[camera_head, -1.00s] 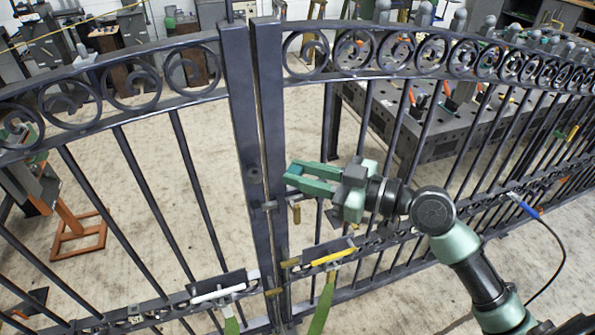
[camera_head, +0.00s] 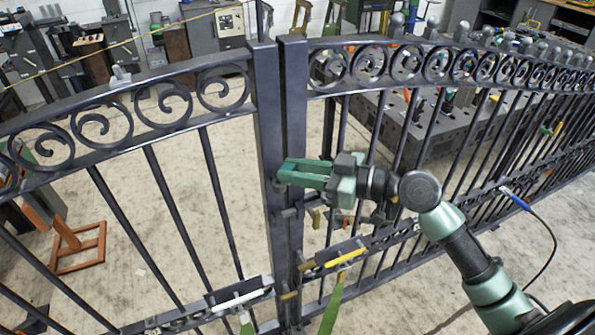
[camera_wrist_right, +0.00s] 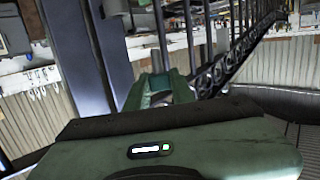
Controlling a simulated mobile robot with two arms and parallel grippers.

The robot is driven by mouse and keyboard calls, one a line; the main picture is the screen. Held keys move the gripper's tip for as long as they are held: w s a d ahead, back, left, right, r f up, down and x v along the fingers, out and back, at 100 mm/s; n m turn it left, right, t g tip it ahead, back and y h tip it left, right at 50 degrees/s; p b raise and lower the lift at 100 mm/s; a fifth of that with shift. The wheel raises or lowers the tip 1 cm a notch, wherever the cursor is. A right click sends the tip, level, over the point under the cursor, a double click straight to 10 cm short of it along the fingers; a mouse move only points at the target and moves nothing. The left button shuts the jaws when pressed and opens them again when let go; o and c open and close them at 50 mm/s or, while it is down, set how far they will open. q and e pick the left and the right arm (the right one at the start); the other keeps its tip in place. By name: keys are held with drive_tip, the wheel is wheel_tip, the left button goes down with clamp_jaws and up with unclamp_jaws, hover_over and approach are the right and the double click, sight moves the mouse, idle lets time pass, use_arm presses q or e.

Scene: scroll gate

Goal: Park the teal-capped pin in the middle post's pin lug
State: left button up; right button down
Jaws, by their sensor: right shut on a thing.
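The middle of the gate has two dark upright posts side by side, a left post (camera_head: 268,135) and a right post (camera_head: 294,120). My right gripper (camera_head: 283,174) reaches in from the right with its green fingers across the right post. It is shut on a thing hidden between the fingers. I cannot make out a teal cap or pin there. In the right wrist view the green fingers (camera_wrist_right: 158,90) point ahead beside a dark post (camera_wrist_right: 75,60). Small grey fittings (camera_head: 289,213) sit on the posts just below the fingers; I cannot tell which is the pin lug. My left gripper is out of view.
Brass pieces (camera_head: 316,218) hang right of the posts. Lower down, a white bar (camera_head: 240,299) and a yellow bar (camera_head: 345,257) lie along the gate's rail, with green strips below. A blue-ended cable (camera_head: 516,200) hangs at right. Barred gate leaves extend both sides.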

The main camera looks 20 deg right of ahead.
drive_tip(key=shift+w+d, duration=0.1)
drive_tip(key=shift+w, duration=0.2)
drive_tip(key=shift+w+f, duration=0.3)
drive_tip(key=shift+w, duration=0.65)
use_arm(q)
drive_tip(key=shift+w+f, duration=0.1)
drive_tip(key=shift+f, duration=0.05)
use_arm(e)
drive_tip(key=shift+w+f, duration=0.25)
drive_tip(key=shift+w, duration=0.75)
drive_tip(key=shift+w+f, duration=0.25)
drive_tip(key=shift+w, duration=0.7)
drive_tip(key=shift+f+b, duration=0.65)
drive_tip(key=shift+f, duration=0.7)
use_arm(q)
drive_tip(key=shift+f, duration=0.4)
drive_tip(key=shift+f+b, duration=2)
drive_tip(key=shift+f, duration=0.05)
use_arm(e)
drive_tip(key=shift+f, duration=1.45)
drive_tip(key=c, duration=1.1)
unclamp_jaws()
drive_tip(key=shift+c, duration=0.2)
drive_tip(key=shift+r, duration=0.1)
